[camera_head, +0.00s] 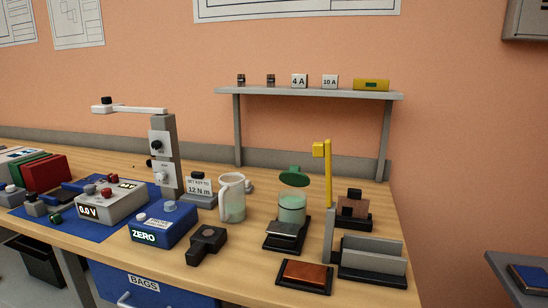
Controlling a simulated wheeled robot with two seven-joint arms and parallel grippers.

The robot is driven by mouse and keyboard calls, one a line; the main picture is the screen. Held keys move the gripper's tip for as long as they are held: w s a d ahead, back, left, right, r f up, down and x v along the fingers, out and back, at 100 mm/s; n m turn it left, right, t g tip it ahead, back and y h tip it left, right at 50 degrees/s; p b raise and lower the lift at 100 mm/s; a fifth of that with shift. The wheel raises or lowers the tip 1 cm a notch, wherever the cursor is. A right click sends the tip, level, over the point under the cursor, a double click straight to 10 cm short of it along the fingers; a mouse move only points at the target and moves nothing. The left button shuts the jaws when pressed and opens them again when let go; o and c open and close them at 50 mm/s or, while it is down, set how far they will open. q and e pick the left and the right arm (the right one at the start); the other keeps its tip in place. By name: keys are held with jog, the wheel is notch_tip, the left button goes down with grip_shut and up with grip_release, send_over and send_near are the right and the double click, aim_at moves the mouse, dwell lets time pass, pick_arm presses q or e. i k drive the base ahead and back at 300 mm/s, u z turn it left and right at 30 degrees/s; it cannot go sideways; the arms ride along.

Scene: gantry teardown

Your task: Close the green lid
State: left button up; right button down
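The green lid (291,181) is a dark green disc with a small green knob on top. It is tilted and sits above and behind the mouth of a clear jar (291,213) with pale green contents. A gap shows between the lid and the jar's rim. The jar stands on a black base (280,247) with a grey plate at its front. Neither of my grippers is in view.
A glass jug (232,198) stands left of the jar, and a black block (207,244) lies in front. A yellow post (328,170) and grey bracket (372,257) stand to the right. A shelf (310,94) is behind. The table's front edge is partly clear.

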aim_at(293, 177)
jog(key=u, duration=1.6)
jog(key=i, duration=1.1)
jog(key=z, duration=1.65)
